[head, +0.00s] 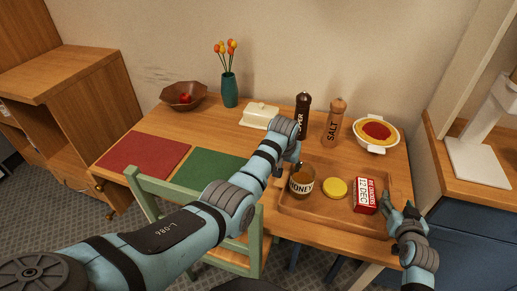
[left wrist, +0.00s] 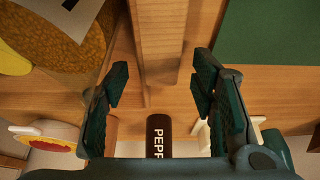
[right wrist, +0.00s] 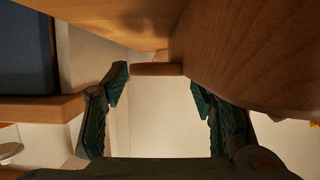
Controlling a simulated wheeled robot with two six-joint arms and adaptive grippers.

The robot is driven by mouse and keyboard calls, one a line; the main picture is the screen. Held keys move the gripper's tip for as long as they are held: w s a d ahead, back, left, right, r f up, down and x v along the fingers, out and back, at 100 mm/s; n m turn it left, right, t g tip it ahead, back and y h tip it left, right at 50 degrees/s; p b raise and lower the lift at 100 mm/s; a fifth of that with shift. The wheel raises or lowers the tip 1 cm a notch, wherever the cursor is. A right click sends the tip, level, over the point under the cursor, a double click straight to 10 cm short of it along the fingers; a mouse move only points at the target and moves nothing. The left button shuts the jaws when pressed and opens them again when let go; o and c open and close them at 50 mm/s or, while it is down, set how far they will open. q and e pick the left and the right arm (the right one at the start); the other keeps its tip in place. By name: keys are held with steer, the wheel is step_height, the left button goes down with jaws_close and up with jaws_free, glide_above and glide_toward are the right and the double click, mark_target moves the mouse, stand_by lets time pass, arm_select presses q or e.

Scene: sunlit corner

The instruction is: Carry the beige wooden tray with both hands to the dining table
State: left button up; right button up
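The beige wooden tray (head: 322,218) rests on the wooden dining table (head: 240,122), near its front right corner. My right gripper (head: 405,212) is open at the tray's right side. In the right wrist view a wooden edge (right wrist: 155,69) shows between its fingertips; contact is unclear.
Pepper mill (head: 303,114), salt mill (head: 334,124), butter dish (head: 259,115) and a pie dish (head: 376,134) stand behind the tray. Red (head: 143,156) and green (head: 208,168) mats, a bowl (head: 183,96) and a vase (head: 230,90) are left. A green chair (head: 150,199) stands in front.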

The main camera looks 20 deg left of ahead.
steer(key=shift+s+r, duration=0.1)
steer(key=shift+s, duration=0.05)
steer(key=v, duration=1.2)
arm_select(q)
steer(key=v, duration=1.2)
